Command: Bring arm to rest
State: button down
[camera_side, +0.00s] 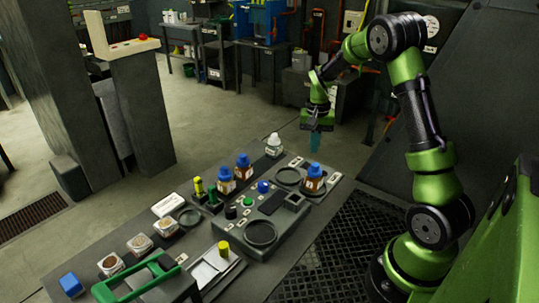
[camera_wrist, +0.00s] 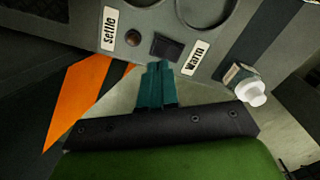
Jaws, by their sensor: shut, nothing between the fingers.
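My green arm stands at the right of the side view. My gripper (camera_side: 315,142) hangs with its teal fingers pointing down, in the air above the far right end of the grey bench (camera_side: 95,252). In the wrist view my gripper (camera_wrist: 157,68) shows its two teal fingers pressed together, with nothing between them. A blue-capped bottle (camera_side: 314,180) stands near and below the gripper, on or beside a round ring. A white-capped bottle (camera_side: 274,146) stands to the left of the gripper; a white-capped bottle also shows at the right of the wrist view (camera_wrist: 250,88).
Two more blue-capped bottles (camera_side: 225,181) stand mid-bench, near a device with a black ring (camera_side: 260,233). Dishes (camera_side: 140,244), a green handle (camera_side: 135,278) and a yellow-capped item (camera_side: 223,249) lie nearer. A grey panel with "settle" and "Warm" labels (camera_wrist: 195,57) lies beyond the fingers.

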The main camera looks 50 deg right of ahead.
jog(key=shift+r, duration=0.6)
jog(key=s+a+r+n+t, duration=0.2)
jog(key=s+a+r, duration=0.2)
jog(key=a, duration=0.4)
jog(key=s+a+r+n+t+y, duration=0.1)
jog(key=s+a+r+n+t, duration=0.1)
jog(key=s+a+r, duration=0.3)
jog(key=s+a+r+n+t+y, duration=0.1)
jog(key=s+a+r+n+t, duration=0.2)
jog(key=a, duration=1)
notch_tip(320, 180, up, 3)
jog(key=shift+s+r+n, duration=0.2)
jog(key=shift+s+n, duration=0.3)
jog(key=shift+s, duration=0.3)
